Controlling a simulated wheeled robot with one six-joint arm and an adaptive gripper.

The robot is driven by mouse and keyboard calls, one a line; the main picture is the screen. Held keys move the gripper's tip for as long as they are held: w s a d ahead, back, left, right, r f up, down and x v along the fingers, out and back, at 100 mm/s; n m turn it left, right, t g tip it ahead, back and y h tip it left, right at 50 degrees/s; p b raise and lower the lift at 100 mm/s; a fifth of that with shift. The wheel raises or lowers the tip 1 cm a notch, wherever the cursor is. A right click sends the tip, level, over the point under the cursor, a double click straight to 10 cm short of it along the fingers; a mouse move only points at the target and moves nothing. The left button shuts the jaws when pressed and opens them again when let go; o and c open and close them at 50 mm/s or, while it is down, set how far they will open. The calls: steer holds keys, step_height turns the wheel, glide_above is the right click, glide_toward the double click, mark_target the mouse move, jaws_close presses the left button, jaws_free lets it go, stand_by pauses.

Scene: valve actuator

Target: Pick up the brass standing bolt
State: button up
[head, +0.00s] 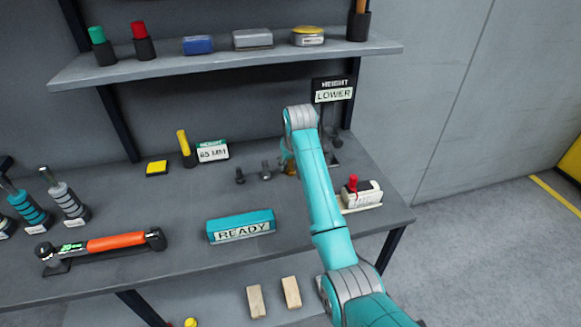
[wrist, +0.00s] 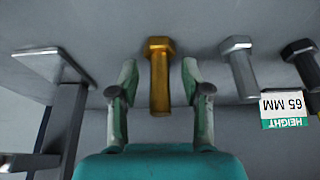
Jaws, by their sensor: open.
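The brass bolt (wrist: 160,83) stands on its hex head with its shank away from the bench, in the upside-down wrist view. My gripper (wrist: 160,76) is open, with one finger on each side of the bolt in that view. Gaps show on both sides, and the fingers hold nothing. I cannot tell how deep the shank lies between the fingertips. In the head view the brass bolt (head: 290,169) is mostly hidden behind my teal arm, and the gripper is largely hidden too.
A grey bolt (wrist: 239,68) and a dark bolt (wrist: 302,63) stand beside the brass one, near a 65 mm height sign (wrist: 284,107). A dark metal stand (wrist: 62,105) is on the other side. A shelf (head: 230,62) overhangs the bench back.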

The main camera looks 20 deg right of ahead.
jaws_close()
steer(key=shift+r, duration=0.1)
